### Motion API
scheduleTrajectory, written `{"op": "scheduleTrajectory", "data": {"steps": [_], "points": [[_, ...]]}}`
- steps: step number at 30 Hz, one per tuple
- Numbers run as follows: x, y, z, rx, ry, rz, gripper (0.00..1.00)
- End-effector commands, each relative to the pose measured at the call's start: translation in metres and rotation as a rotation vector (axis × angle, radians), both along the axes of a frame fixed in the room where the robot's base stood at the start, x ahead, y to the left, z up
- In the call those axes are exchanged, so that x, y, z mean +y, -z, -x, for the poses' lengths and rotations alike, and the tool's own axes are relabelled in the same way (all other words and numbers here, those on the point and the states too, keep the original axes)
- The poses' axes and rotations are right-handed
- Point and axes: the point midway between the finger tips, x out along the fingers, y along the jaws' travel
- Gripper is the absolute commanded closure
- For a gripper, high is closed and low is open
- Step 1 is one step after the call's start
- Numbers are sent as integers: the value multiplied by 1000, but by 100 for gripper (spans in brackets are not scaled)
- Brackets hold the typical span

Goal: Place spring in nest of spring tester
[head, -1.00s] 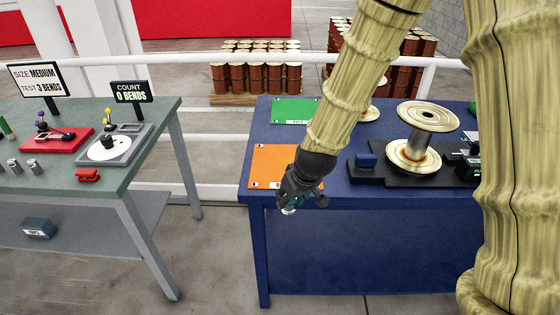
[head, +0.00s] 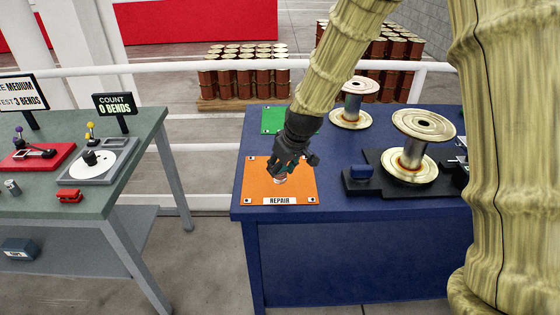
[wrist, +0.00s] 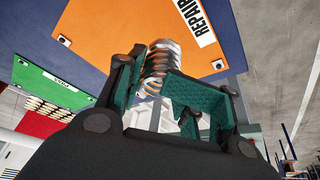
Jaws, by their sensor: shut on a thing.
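My gripper (head: 281,171) hangs over the orange mat marked REPAIR on the blue table. It is shut on a silvery coil spring, which shows between the green pads in the wrist view (wrist: 160,60). The spring's lower end shows below the fingers in the head view (head: 281,180). I cannot tell whether the spring touches the mat. No device is labelled as the spring tester. A grey device with a white disc (head: 107,157) stands on the green-topped table at left, by a sign reading COUNT 0 BENDS (head: 115,104).
The orange mat (head: 256,187) and a green mat (head: 272,121) lie on the blue table (head: 345,215). Metal spools (head: 423,124) stand right of my gripper. A red device (head: 22,161) stands on the green-topped table (head: 125,125). A floor gap separates the tables.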

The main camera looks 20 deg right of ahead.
Motion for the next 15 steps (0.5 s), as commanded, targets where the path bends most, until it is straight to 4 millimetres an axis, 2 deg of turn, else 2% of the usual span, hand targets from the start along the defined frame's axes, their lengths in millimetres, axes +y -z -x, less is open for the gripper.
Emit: {"op": "scheduleTrajectory", "data": {"steps": [3,8,15], "points": [[-6,0,-25,-1,1,0,88],[-12,3,-51,-1,3,1,88],[-16,7,-64,0,3,0,88]]}}
